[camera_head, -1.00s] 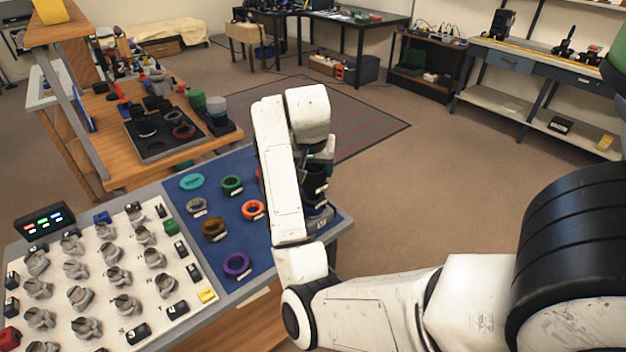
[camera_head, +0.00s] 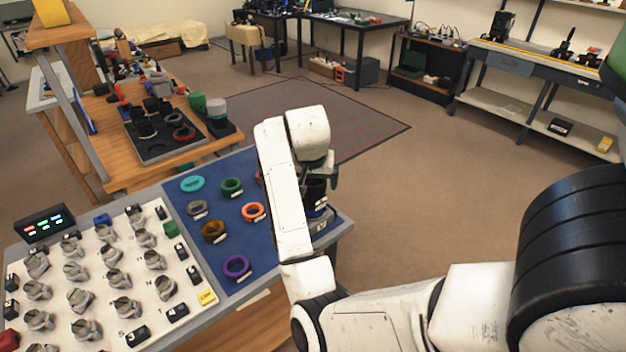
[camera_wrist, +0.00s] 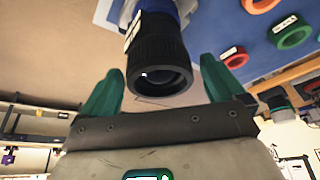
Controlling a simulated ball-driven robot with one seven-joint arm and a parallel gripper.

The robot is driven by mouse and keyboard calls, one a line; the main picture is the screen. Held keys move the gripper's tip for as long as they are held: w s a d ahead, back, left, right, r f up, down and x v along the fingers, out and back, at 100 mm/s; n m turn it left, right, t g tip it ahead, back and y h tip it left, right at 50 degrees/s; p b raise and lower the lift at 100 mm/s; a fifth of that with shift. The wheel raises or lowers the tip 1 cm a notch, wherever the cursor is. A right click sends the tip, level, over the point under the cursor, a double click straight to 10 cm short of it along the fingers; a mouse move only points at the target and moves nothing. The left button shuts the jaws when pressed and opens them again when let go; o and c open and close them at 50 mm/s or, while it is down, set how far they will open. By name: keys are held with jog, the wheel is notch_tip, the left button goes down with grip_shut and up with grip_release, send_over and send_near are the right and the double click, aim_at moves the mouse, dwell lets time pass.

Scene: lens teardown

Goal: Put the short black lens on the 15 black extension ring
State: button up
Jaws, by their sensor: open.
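A black ribbed cylinder (camera_wrist: 158,65) with an open dark end and a white label shows in the wrist view, with a blue part (camera_wrist: 186,8) beyond it. In the head view this black cylinder (camera_head: 318,193) stands upright in a stack at the right end of the blue mat (camera_head: 190,225). I cannot read its label or tell the short black lens from the 15 ring. My gripper (camera_wrist: 163,92) is open, with one green finger on each side of the cylinder and visible gaps. It also shows at the stack in the head view (camera_head: 321,180), partly hidden by my arm.
Rings lie on the mat left of my arm: teal (camera_head: 192,184), green (camera_head: 231,186), grey (camera_head: 197,208), brown (camera_head: 214,231), orange (camera_head: 252,212) and purple (camera_head: 236,267). A white board (camera_head: 150,285) with several grey knobs is at the left. A dark tray (camera_head: 165,150) lies beyond.

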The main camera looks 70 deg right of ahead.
jog(key=p+v, duration=0.5)
jog(key=v, duration=0.7)
jog(key=s+a+f+n+y, duration=0.1)
jog(key=s+a+f+n, duration=0.2)
jog(key=a+f+n, duration=0.2)
jog(key=s+a+f+n+y, duration=0.1)
jog(key=s+a+f+n, duration=0.3)
jog(key=a+f, duration=0.6)
jog(key=s+a+f+n+y, duration=0.2)
jog(key=s+a+f+n, duration=0.2)
jog(key=a+f, duration=0.3)
jog(key=a+n, duration=0.1)
jog(key=a, duration=0.4)
jog(key=shift+a+f+n, duration=0.35)
jog(key=shift+f+n, duration=0.05)
